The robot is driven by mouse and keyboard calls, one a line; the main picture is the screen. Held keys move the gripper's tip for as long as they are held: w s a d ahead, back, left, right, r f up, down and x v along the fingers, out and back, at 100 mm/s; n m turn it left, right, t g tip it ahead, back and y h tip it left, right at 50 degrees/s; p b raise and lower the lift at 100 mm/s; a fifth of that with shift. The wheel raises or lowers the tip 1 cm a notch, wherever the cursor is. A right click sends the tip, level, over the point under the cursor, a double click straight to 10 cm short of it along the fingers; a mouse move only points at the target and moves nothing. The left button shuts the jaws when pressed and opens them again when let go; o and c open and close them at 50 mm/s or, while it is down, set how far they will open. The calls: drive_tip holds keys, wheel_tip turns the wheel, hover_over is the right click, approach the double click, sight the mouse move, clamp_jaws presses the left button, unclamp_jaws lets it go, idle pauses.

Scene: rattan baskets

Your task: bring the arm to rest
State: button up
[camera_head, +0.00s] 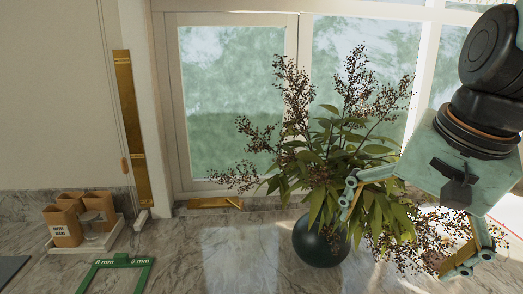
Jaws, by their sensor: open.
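My gripper (401,234) hangs at the right side of the view, with my arm coming down from the upper right corner. Its two teal fingers are spread wide apart and no object is held between them. The left finger overlaps the leaves of the plant in the picture, and the right finger overlaps its lower twigs. I cannot tell whether the fingers touch the plant.
A dark round vase (318,245) with a leafy plant (345,150) stands on the marble counter (200,260) before the window. The middle counter is clear.

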drive_tip(key=s+a+f+n+b, duration=0.1)
drive_tip(key=s+n, duration=0.6)
drive_tip(key=s, duration=0.7)
drive_tip(key=shift+a+f+n+h+b, duration=0.3)
drive_tip(key=shift+a+f+h, duration=0.1)
drive_tip(key=shift+a, duration=0.3)
idle(0.3)
